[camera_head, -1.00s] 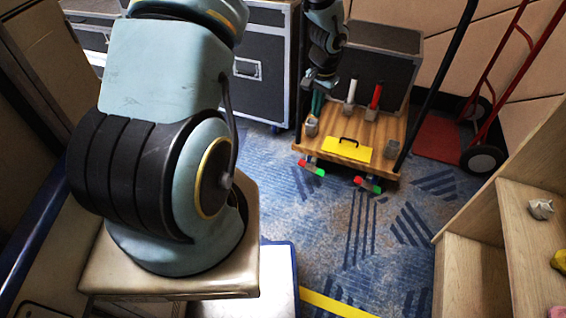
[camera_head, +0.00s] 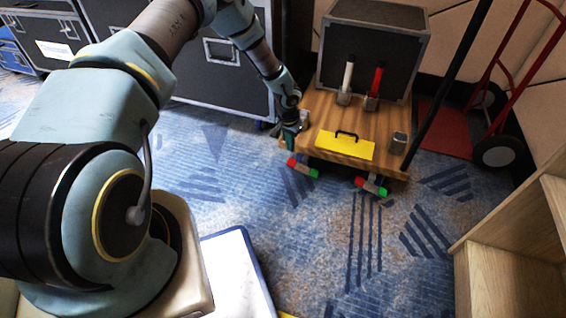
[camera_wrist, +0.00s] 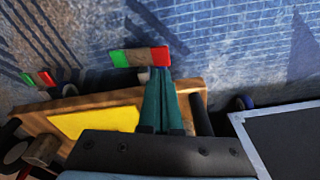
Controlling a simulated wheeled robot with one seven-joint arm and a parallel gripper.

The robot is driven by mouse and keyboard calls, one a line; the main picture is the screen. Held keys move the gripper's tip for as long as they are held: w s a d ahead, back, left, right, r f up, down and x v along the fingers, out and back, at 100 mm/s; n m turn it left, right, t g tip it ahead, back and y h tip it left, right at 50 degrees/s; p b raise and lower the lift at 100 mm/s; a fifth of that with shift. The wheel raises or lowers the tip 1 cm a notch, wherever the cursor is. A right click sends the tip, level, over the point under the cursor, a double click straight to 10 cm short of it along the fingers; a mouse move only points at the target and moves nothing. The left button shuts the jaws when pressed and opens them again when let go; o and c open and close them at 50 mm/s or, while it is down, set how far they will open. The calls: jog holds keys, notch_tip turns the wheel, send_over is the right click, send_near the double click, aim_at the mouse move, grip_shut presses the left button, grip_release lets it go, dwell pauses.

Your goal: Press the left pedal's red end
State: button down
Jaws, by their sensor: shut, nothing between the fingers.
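The left pedal (camera_head: 303,168) sticks out low at the front left of a wooden cart. Its red end (camera_head: 293,162) is at the left and its green end (camera_head: 313,173) at the right. My gripper (camera_head: 290,149) is shut and empty, pointing down just above the red end. In the wrist view, the teal fingertips (camera_wrist: 158,74) lie at the near edge of the red end (camera_wrist: 160,56); I cannot tell whether they touch. The green end (camera_wrist: 118,58) is to the left there. The right pedal (camera_head: 371,186) also has a red left end and a green right end.
The cart top (camera_head: 325,116) carries a yellow plate (camera_head: 345,146) with a black handle, a white lever (camera_head: 347,76), a red lever (camera_head: 376,80) and a grey knob (camera_head: 399,141). A red hand truck (camera_head: 447,130) stands at right. Carpet before the pedals is clear.

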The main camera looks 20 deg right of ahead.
aim_at(291, 163)
dwell(0.3)
jog(key=shift+w+d+f+b, duration=0.1)
jog(key=shift+d+f+b, duration=0.05)
jog(key=shift+f+b, duration=1.4)
jog(key=shift+w+d+f+b, duration=0.15)
jog(key=shift+f+b, duration=0.9)
jog(key=shift+f, duration=0.9)
